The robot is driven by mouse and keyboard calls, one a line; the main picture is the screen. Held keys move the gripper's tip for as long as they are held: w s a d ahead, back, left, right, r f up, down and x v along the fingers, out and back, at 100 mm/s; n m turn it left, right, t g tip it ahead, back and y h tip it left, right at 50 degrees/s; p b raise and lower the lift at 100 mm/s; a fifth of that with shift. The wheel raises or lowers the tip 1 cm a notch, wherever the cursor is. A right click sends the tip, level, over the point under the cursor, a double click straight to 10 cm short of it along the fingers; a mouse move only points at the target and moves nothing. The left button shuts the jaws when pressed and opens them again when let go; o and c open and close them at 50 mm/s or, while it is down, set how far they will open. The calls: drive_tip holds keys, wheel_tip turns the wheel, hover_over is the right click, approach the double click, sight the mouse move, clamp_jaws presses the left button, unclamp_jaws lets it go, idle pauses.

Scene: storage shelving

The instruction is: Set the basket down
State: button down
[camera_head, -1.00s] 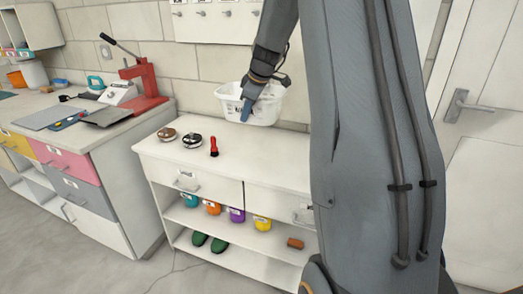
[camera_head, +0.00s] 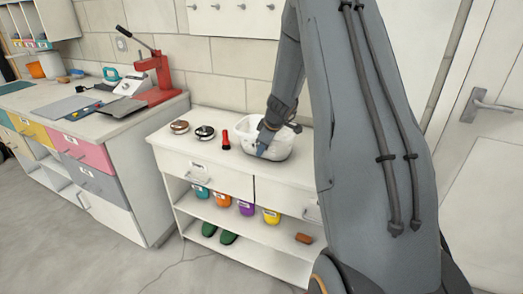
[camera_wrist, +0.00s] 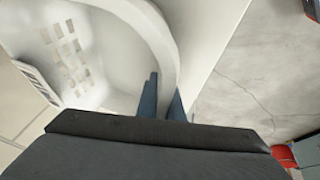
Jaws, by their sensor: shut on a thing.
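The white basket (camera_head: 277,149) is at the right part of the white cabinet's top (camera_head: 183,147) in the head view, upright and seemingly touching or very close to the surface. My gripper (camera_head: 262,147) reaches down to its near left side. In the wrist view the basket's slotted inner wall (camera_wrist: 90,60) fills the left, and its curved rim passes between the two blue-grey fingers of my gripper (camera_wrist: 163,98), which are shut on it. My arm hides part of the cabinet's right end.
A red flashlight-like object (camera_head: 225,140) stands just left of the basket. Two round lidded items (camera_head: 204,132) sit farther left. Colored pots (camera_head: 246,208) and green shoes (camera_head: 228,238) are on the shelves below. A red press (camera_head: 155,75) stands on the left counter.

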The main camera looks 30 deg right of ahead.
drive_tip(key=shift+f, duration=0.25)
drive_tip(key=shift+f, duration=0.15)
drive_tip(key=c, duration=1.9)
unclamp_jaws()
